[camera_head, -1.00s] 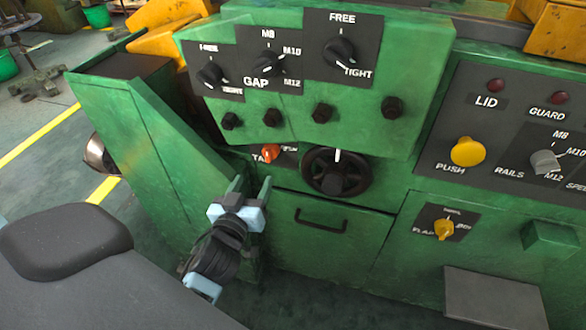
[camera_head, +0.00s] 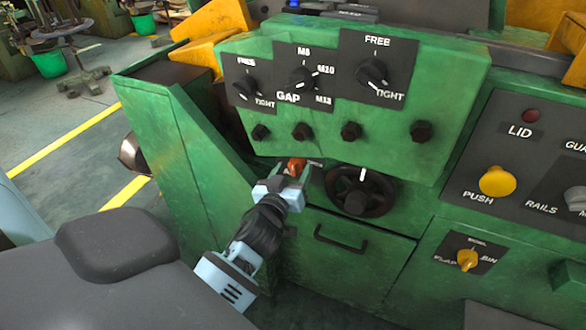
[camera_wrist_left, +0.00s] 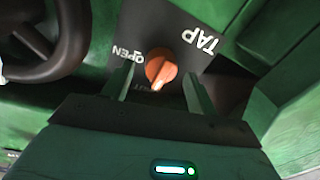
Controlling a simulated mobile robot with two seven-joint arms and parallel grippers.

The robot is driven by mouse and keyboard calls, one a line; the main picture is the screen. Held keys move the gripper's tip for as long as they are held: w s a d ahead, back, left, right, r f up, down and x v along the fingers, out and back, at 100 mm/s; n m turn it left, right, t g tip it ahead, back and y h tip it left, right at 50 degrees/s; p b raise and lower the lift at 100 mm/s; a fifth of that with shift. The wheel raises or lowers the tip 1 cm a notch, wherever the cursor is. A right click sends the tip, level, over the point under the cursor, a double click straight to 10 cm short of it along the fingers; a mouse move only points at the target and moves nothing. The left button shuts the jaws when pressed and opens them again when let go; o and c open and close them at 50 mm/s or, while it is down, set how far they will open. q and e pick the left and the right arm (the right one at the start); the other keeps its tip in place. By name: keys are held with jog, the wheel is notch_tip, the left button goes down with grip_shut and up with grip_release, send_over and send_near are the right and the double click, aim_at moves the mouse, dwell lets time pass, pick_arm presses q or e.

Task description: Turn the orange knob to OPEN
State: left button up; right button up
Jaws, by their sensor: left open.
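The orange knob (camera_head: 297,165) sits on a dark plate on the green machine's front, left of the black handwheel. It is largely hidden by my left gripper in the head view. In the left wrist view the knob (camera_wrist_left: 160,68) is clear, beside the words TAP and OPEN. A fainter word, seemingly SHUT, lies below it. The knob's pale pointer end faces this lower word, not OPEN. My left gripper (camera_head: 290,178) is open, its fingertips (camera_wrist_left: 157,84) on either side of the knob. I cannot tell whether they touch it. My right gripper is not in view.
The black handwheel (camera_head: 360,190) is close to the right of the knob. Several black bolts (camera_head: 303,131) and the FREE/TIGHT and GAP dials (camera_head: 302,77) are above. A drawer handle (camera_head: 340,239) is below. A green side wall (camera_head: 185,150) slopes down at the left.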

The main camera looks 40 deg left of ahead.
pick_arm(q)
jog(key=shift+w+a, duration=0.15)
jog(key=shift+w, duration=0.3)
jog(key=c, duration=1)
